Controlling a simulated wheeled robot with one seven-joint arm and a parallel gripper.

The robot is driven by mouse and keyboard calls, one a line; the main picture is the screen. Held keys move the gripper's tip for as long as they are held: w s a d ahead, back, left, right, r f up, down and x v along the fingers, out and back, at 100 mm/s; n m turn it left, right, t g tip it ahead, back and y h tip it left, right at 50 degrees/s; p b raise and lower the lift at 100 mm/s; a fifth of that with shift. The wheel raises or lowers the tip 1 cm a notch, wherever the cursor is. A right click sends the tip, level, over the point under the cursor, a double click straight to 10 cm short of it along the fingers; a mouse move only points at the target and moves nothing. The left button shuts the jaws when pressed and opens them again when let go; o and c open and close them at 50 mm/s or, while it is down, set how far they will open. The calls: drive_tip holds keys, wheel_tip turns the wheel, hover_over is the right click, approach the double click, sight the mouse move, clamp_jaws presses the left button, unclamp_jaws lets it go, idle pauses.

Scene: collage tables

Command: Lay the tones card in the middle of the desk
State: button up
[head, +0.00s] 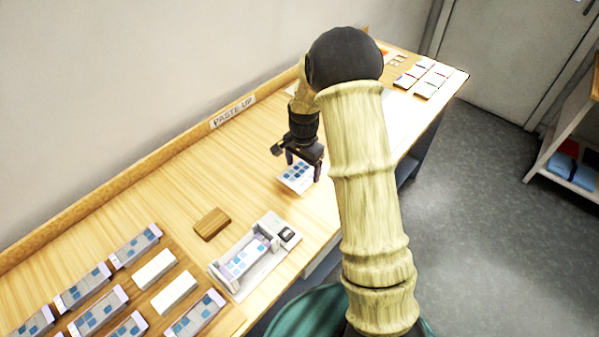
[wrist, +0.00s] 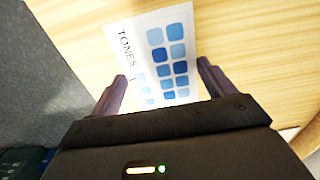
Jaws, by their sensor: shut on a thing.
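In the wrist view the card (wrist: 137,42) shows the word TONES and rows of light and dark blue squares. My gripper (head: 303,168) points down over it and is shut on the card, with a finger at each side in the wrist view (wrist: 162,72). The lower part of the card is hidden behind the gripper body there. I cannot tell whether the card touches the wood. The desk (head: 170,185) is pale wood.
A brown wooden block (head: 212,223) and a grey-white holder (head: 250,262) with a blue-squared card stand nearer. Several card-topped blocks (head: 135,245) fill the near left. Small cards (head: 432,78) lie at the far end. Wood around the gripper's left is clear.

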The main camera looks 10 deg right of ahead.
sight(303, 174)
drive_tip(key=shift+s+d+f, duration=0.1)
drive_tip(key=shift+d+f, duration=0.1)
drive_tip(key=shift+f, duration=0.9)
drive_tip(key=shift+a, duration=0.3)
drive_tip(key=shift+d+f, duration=0.1)
drive_tip(key=shift+f, duration=1.8)
drive_tip(key=shift+f, duration=0.15)
drive_tip(key=o, duration=0.9)
drive_tip(key=shift+c, duration=0.2)
